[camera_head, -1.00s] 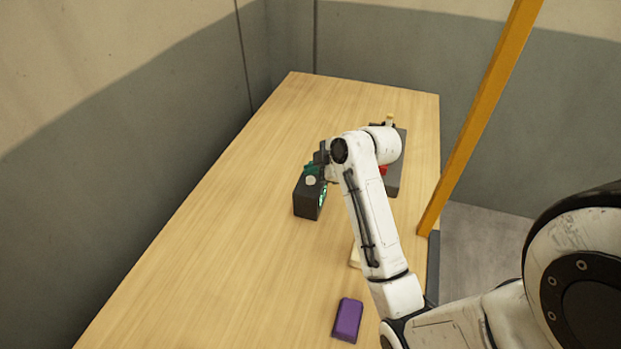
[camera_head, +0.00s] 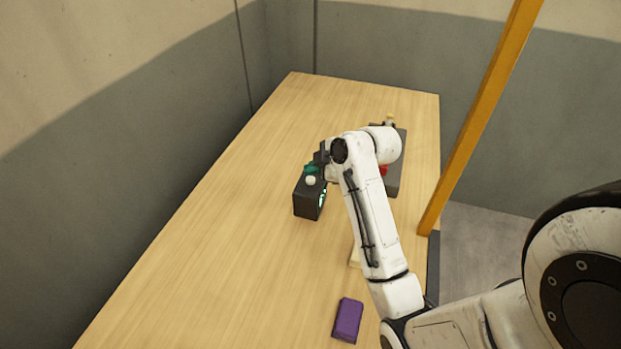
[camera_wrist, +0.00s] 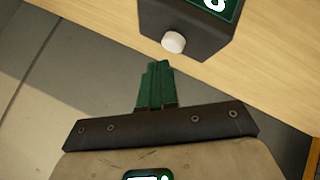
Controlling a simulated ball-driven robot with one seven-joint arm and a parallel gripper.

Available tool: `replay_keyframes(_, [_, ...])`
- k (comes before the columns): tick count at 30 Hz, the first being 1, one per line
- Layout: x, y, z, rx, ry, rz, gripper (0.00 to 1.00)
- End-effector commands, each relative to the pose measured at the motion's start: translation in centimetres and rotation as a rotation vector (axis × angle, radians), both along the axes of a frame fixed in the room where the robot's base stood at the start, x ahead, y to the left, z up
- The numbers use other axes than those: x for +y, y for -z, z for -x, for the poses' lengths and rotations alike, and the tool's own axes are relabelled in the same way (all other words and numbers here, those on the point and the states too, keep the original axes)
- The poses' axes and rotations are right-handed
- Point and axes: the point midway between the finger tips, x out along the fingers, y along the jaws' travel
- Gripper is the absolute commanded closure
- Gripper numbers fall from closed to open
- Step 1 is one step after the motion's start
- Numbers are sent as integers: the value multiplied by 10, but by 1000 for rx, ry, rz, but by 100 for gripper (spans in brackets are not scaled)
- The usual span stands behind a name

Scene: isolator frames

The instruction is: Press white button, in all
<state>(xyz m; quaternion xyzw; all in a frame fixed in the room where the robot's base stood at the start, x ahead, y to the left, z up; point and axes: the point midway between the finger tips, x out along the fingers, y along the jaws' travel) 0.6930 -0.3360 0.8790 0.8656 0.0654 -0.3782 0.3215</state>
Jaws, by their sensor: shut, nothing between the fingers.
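In the wrist view the white button (camera_wrist: 173,42) stands out from the dark box (camera_wrist: 190,30), which has a green panel with a white mark. My gripper (camera_head: 311,169) has green fingers and is just behind the button in the head view. In the wrist view my gripper (camera_wrist: 156,68) is shut and empty, its tips a little short of the button in the picture. Whether they touch it is not clear; a gap shows.
A purple block (camera_head: 347,320) lies on the wooden table (camera_head: 240,240) near the front. A grey box (camera_head: 396,180) with a red part (camera_head: 383,170) stands behind my arm, partly hidden. A pale object (camera_head: 355,258) is mostly hidden by my arm. The table's left side is clear.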

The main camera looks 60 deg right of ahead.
Motion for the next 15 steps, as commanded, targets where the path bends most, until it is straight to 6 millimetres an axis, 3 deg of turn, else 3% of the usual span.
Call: replay_keyframes(15, [0,5,0,1,-1,-1,100])
